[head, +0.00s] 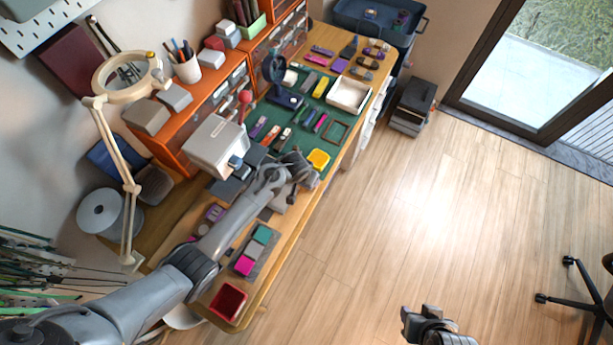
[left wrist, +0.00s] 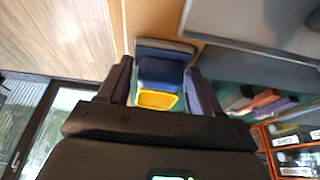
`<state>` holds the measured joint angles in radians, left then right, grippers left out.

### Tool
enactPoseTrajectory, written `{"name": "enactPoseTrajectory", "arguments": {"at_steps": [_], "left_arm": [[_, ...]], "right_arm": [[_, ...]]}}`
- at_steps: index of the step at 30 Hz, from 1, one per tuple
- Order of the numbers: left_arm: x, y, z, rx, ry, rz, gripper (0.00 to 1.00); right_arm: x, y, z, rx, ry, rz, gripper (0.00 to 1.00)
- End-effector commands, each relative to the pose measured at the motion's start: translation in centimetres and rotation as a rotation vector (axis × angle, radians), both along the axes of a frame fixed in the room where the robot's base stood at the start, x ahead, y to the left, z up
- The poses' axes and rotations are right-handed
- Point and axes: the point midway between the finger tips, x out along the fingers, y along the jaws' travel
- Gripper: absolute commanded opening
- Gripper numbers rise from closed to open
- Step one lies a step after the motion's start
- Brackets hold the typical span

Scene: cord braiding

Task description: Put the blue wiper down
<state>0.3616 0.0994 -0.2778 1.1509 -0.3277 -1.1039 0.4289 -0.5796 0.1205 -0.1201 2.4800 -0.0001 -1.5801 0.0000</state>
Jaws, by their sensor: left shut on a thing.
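My left gripper (head: 297,178) is low over the front edge of the workbench, beside the yellow square piece (head: 318,158). In the left wrist view its two fingers (left wrist: 160,88) stand either side of a dark blue piece, which I take to be the blue wiper (left wrist: 160,71), and are shut on it. A yellow patch (left wrist: 157,100) shows between the fingers just below the blue; I cannot tell whether it is part of the wiper. In the head view the gripper mostly hides the wiper. My right gripper (head: 428,318) is over the floor, away from the bench; its jaw opening is unclear.
The green mat (head: 301,145) holds several small tools, a white tray (head: 348,96) and a dark round-headed stand (head: 280,85). A grey boxy machine (head: 215,146) stands close to my left arm. A red bin (head: 229,300) sits at the near end. Orange drawer units (head: 188,125) line the wall.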

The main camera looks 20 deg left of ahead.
Motion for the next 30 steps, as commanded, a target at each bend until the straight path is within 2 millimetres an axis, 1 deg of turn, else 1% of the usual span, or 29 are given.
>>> {"name": "enactPoseTrajectory", "arguments": {"at_steps": [1, 5, 6, 14, 19, 23, 30], "left_arm": [[0.0, 0.0, -0.1, 0.000, 0.000, 0.000, 0.68], [0.0, 0.0, -0.1, 0.000, 0.000, 0.000, 0.88], [0.0, 0.0, -0.1, 0.000, 0.000, 0.000, 0.90], [0.0, 0.0, 0.0, -0.001, 0.000, 0.000, 0.90], [-0.2, -0.1, 1.0, -0.002, -0.001, -0.002, 0.90], [-0.8, 0.0, 2.7, -0.002, -0.002, -0.001, 0.90], [-2.4, 0.2, 6.9, -0.003, -0.001, 0.000, 0.90]], "right_arm": [[0.0, 0.0, -0.1, 0.001, 0.000, -0.001, 0.43], [0.0, 0.1, 0.0, 0.004, 0.001, -0.002, 0.43], [0.0, 0.1, 0.0, 0.004, 0.001, -0.003, 0.43], [0.0, 0.1, 0.0, 0.004, 0.001, -0.003, 0.43], [0.0, 0.1, 0.4, 0.004, 0.001, -0.003, 0.43], [0.0, 0.1, 1.1, 0.002, 0.001, -0.001, 0.43], [0.0, -0.1, 2.3, -0.004, 0.001, 0.003, 0.43]]}}
